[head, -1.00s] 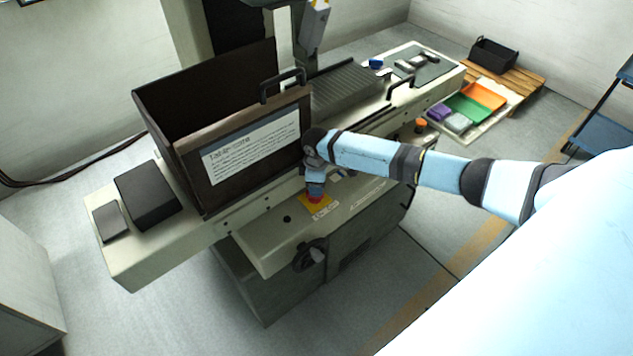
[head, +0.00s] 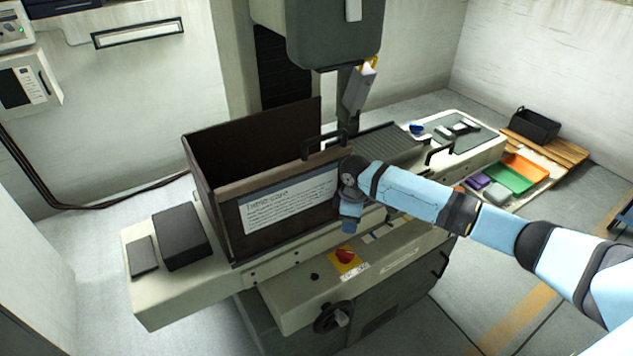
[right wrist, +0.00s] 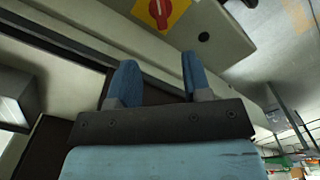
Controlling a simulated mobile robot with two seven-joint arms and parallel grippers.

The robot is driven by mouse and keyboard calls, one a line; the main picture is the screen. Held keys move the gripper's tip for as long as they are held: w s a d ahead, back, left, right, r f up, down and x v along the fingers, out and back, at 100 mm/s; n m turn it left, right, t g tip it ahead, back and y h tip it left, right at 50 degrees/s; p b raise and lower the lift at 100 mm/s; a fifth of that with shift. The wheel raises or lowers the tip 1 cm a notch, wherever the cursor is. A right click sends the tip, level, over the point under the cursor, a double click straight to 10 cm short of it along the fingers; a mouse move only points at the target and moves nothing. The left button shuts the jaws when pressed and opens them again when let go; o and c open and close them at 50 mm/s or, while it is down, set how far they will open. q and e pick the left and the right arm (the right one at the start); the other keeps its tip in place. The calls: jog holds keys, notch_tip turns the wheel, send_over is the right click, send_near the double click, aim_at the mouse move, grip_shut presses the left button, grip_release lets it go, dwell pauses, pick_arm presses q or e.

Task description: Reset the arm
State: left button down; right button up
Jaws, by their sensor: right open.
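My right arm (head: 410,194) comes in from the right in the head view and reaches to the front of the machine. My right gripper (head: 347,228) is at its end, just above and apart in the picture from a red rotary switch (head: 346,254) on a yellow plate. In the right wrist view, the two blue fingers of the right gripper (right wrist: 156,62) are apart with nothing between them. The red switch (right wrist: 158,8) shows there at the top edge, beyond the fingertips. My left arm and gripper are in neither view.
A dark open-topped tank (head: 225,215) with a label panel stands on the machine bed behind the gripper. A handwheel (head: 328,318) juts from the machine front. Coloured trays (head: 512,178) and a black bin (head: 534,124) lie at the right. The floor in front is clear.

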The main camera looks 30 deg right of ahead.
jog(key=s+a+f, duration=0.2)
jog(key=a, duration=0.1)
jog(key=s+a+f+t+y, duration=0.1)
jog(key=s+a+f, duration=0.1)
jog(key=a+f, duration=0.1)
jog(key=s+a+f+t+y, duration=0.1)
jog(key=s+a+f, duration=0.1)
jog(key=a, duration=0.2)
jog(key=shift+f+p, duration=0.35)
jog(key=shift+f, duration=0.05)
jog(key=s+a+f+m+t+y, duration=0.1)
jog(key=s+a+m+t, duration=0.15)
jog(key=s+a, duration=0.3)
jog(key=s+a+f+m+t+y, duration=0.1)
jog(key=s+a+f+m+t, duration=0.2)
jog(key=s, duration=0.4)
jog(key=s+d+r+m+t+p, duration=0.1)
jog(key=s+r+t, duration=0.2)
jog(key=s, duration=0.5)
jog(key=shift+s+r+h, duration=0.4)
jog(key=shift+r, duration=0.25)
jog(key=shift+m+t, duration=0.25)
